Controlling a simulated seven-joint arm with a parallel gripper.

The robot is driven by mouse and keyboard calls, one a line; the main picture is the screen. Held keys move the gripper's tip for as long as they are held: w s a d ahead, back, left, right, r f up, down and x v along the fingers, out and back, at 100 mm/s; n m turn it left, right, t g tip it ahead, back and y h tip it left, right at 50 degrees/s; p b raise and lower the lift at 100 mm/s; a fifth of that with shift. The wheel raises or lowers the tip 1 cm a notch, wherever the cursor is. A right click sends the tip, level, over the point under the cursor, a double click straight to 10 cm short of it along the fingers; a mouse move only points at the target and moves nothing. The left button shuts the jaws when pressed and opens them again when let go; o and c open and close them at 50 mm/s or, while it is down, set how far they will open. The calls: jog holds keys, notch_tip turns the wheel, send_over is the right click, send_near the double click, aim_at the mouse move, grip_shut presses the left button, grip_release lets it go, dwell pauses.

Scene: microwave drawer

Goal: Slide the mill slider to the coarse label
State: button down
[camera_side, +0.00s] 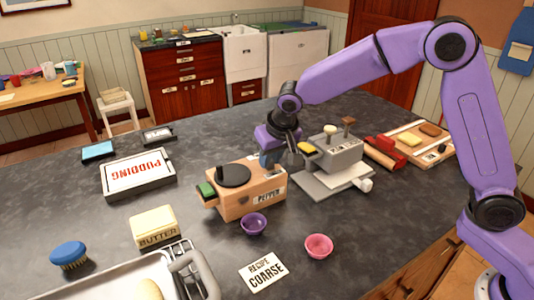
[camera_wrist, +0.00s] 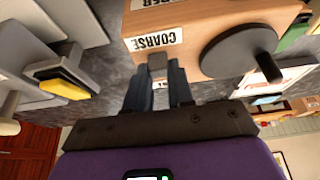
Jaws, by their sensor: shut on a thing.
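The wooden pepper mill (camera_side: 240,202) stands on the dark counter, with a black round disc with a knob on top and a PEPPER label (camera_side: 267,196) on its front. In the wrist view the mill (camera_wrist: 215,20) fills the upper middle, with a white COARSE label (camera_wrist: 157,40) on its near face. A small grey slider knob (camera_wrist: 157,64) shows right beside that label. My gripper (camera_wrist: 159,78) is shut on the knob, one dark finger on either side. In the side view my gripper (camera_side: 268,160) is at the mill's right end and hides the knob.
A grey machine (camera_side: 335,155) with a yellow-topped lever stands close to the right of the mill. A purple bowl (camera_side: 254,224), a pink bowl (camera_side: 319,246) and a RECIPE COARSE card (camera_side: 263,271) lie in front. A butter block (camera_side: 154,227) is at front left.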

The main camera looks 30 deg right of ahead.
jog(key=shift+s, duration=0.2)
jog(key=c, duration=1)
grip_release()
jog(key=shift+o, duration=0.2)
jog(key=v, duration=1.7)
jog(key=shift+r, duration=0.25)
jog(key=s+d+f+n+g, duration=0.1)
jog(key=s+d+f+n, duration=0.3)
jog(key=s, duration=0.6)
jog(key=s+d+f+n+g, duration=0.2)
jog(key=s+d+f+n, duration=0.2)
jog(key=s, duration=0.6)
jog(key=s+d+f+n+g, duration=0.1)
jog(key=s+d+f+n, duration=0.3)
jog(key=s, duration=0.6)
jog(key=d+f, duration=0.2)
jog(key=d, duration=0.1)
jog(key=shift+s+n, duration=0.25)
jog(key=shift+n, duration=0.05)
